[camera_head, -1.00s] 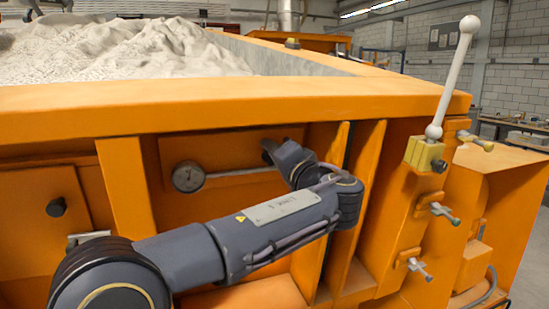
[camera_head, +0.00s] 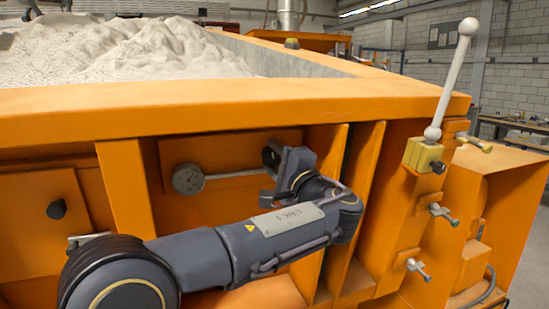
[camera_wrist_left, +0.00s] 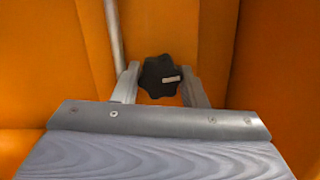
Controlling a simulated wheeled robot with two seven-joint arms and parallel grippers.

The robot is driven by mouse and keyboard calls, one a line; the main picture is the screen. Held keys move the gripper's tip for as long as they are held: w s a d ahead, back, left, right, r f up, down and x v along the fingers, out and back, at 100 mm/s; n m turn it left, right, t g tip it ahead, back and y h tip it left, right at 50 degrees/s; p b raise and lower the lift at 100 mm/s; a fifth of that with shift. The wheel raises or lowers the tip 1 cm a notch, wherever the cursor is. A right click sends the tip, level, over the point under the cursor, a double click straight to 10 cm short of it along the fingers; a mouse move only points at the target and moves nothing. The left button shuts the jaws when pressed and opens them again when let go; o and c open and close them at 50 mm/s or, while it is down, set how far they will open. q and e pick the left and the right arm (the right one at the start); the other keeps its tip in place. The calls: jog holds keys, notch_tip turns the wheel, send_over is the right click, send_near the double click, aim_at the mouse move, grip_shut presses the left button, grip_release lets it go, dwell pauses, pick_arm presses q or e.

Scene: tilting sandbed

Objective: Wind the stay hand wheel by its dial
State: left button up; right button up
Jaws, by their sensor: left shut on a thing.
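The stay hand wheel (camera_wrist_left: 159,78) is a black lobed knob with a pale mark, seen in the left wrist view against the orange wall. My left gripper (camera_wrist_left: 160,88) has one grey finger on each side of it and is shut on it. In the head view my left gripper (camera_head: 270,168) is at the recessed orange panel, and the hand and wrist mostly hide the wheel. My right gripper is not in view.
The orange sandbed rim (camera_head: 230,95) runs above my arm, with pale sand (camera_head: 130,50) behind it. Upright ribs (camera_head: 337,190) stand close to the right of my wrist. A white ball-ended lever (camera_head: 452,80) and several T-handled clamps are farther right. A black knob (camera_head: 57,209) is at left.

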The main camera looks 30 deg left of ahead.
pick_arm(q)
jog(key=shift+f, duration=0.1)
dwell(0.3)
jog(key=o, duration=1)
jog(key=shift+d, duration=0.1)
jog(key=shift+c, duration=0.2)
jog(key=shift+f, duration=0.1)
